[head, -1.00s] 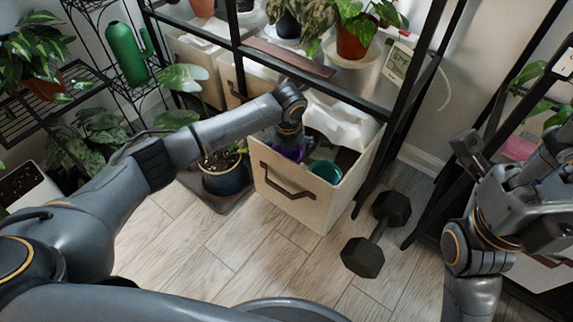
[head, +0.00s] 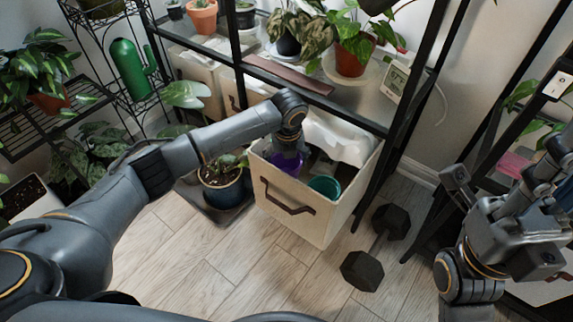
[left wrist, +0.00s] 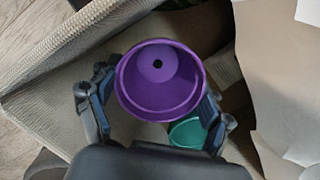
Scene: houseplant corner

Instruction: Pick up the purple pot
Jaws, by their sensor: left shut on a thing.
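The purple pot (head: 283,166) is inside the cream fabric bin, near its left side, mostly hidden by my left gripper in the head view. In the left wrist view the purple pot (left wrist: 160,84) shows its open, empty inside with a hole in the bottom. My left gripper (left wrist: 155,106) has a finger on either side of the pot and is shut on it. It also shows in the head view (head: 287,150), reaching down into the bin. My right gripper (head: 500,185) is at the far right, away from the bin; its jaw opening is unclear.
The bin (head: 290,205) stands on the floor under a black shelf. A teal pot (head: 325,187) sits in it beside the purple one, with white crumpled material (head: 340,137) behind. A dark dumbbell (head: 376,246) lies right of the bin. A potted plant (head: 222,187) stands left.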

